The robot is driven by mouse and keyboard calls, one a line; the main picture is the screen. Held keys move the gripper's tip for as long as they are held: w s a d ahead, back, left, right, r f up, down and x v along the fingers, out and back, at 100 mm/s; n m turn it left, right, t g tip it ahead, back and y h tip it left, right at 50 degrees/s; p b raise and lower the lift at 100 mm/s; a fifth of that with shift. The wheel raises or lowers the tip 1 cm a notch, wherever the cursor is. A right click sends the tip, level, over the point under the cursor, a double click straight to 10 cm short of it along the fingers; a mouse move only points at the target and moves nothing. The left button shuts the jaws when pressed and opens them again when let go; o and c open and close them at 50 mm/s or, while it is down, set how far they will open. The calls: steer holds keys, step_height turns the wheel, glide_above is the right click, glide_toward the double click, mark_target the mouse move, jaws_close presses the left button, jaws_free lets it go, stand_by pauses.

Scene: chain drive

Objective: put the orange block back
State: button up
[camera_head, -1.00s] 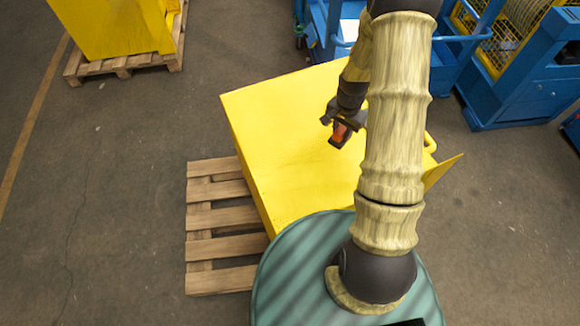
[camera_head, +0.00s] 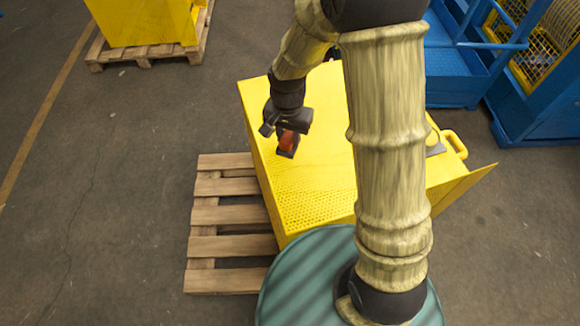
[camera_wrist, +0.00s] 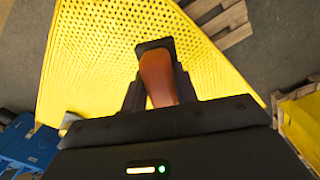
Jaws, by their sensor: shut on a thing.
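The orange block (camera_head: 288,141) is between the fingers of my gripper (camera_head: 286,150), over the left part of the yellow box top (camera_head: 320,185) in the head view. In the wrist view the orange block (camera_wrist: 157,78) shows between the two dark fingers of my gripper (camera_wrist: 155,60), which is shut on it. Behind it in that view is the perforated yellow surface (camera_wrist: 100,60). How high the block is above the surface I cannot tell.
A wooden pallet (camera_head: 225,215) lies beside the yellow box on the left. A grey piece and a yellow handle (camera_head: 454,144) are at the box's right edge. Another yellow box (camera_head: 145,20) on a pallet is at the back left. Blue machines (camera_head: 540,100) stand at the back right.

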mark_target(288, 150)
steer(key=shift+a, duration=0.1)
steer(key=shift+s+f, duration=0.1)
steer(key=shift+f, duration=0.1)
steer(key=shift+f+p, duration=0.4)
steer(key=shift+f, duration=2.35)
steer(key=shift+f, duration=0.1)
steer(key=shift+f, duration=0.4)
steer(key=shift+f+p, duration=0.4)
steer(key=shift+f, duration=1.15)
steer(key=shift+f, duration=0.1)
steer(key=shift+f, duration=0.1)
steer(key=o, duration=0.9)
